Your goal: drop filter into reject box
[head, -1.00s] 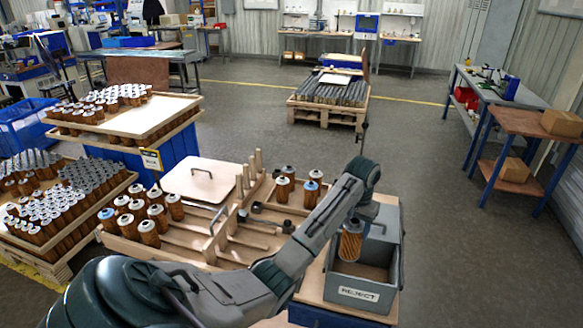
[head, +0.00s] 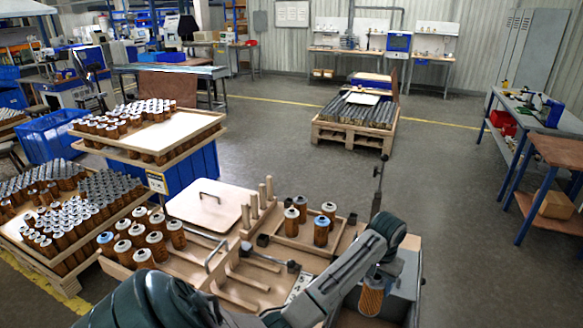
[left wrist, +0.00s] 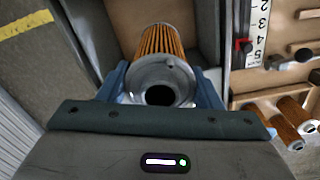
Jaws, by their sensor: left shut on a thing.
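My left gripper (head: 376,278) is shut on an orange pleated filter (head: 370,300) with a grey end cap. The filter hangs upright below the gripper, over the grey reject box (head: 405,285), at the lower right of the head view. The left wrist view shows the filter (left wrist: 165,42) between the two blue fingers (left wrist: 160,85), with its grey holed cap toward the camera. The box's walls and brown floor show around and beyond it. My arm hides part of the box in the head view. My right gripper is not in view.
A wooden tray (head: 270,298) holds several filters at its left. Wooden pegs (head: 255,205) and a thin dark post (head: 377,190) stand nearby. Open floor lies right of the box.

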